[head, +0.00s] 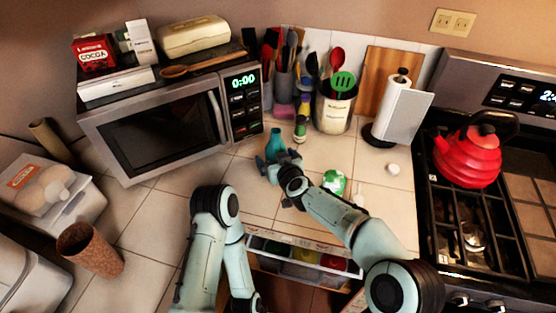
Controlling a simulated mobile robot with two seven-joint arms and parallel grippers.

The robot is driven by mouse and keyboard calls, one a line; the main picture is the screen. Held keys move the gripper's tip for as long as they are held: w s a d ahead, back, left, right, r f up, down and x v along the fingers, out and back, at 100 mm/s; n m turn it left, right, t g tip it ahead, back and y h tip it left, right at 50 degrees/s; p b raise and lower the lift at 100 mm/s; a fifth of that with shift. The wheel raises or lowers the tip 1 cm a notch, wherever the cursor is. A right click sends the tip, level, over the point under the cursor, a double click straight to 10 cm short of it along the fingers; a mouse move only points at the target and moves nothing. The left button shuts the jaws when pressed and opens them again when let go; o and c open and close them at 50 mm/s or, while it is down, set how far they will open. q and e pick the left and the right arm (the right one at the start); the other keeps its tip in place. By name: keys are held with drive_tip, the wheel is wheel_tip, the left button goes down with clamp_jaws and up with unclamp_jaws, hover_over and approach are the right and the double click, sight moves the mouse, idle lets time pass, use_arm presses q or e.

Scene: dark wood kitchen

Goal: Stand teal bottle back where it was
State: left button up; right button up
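The teal bottle (275,140) appears upright on the tiled counter, just in front of the microwave's right end. My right gripper (277,159) is at the bottle's lower part, with its fingers around or just in front of it. The gripper hides the bottle's base, so I cannot tell whether the fingers touch it. My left arm bends down at the front of the counter, and its gripper (250,303) is at the bottom edge, by the drawer. Its fingers are too hidden to judge.
An open drawer (300,247) with colored items juts out in front. A small green-labelled bottle (300,128) stands right of the teal bottle. A green and white item (334,181) lies near my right forearm. The microwave (160,130) and utensil crock (335,108) stand behind.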

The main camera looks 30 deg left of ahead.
drive_tip(key=shift+s+d+r, duration=0.1)
drive_tip(key=shift+r, duration=0.25)
drive_tip(key=shift+s+d, duration=0.2)
drive_tip(key=shift+d, duration=0.1)
use_arm(q)
drive_tip(key=f+b, duration=0.1)
drive_tip(key=s+f+b, duration=0.1)
drive_tip(key=shift+s+f+b, duration=0.15)
drive_tip(key=shift+f+b, duration=0.15)
drive_tip(key=shift+f, duration=0.1)
use_arm(e)
drive_tip(key=v, duration=1.1)
drive_tip(key=shift+r, duration=0.1)
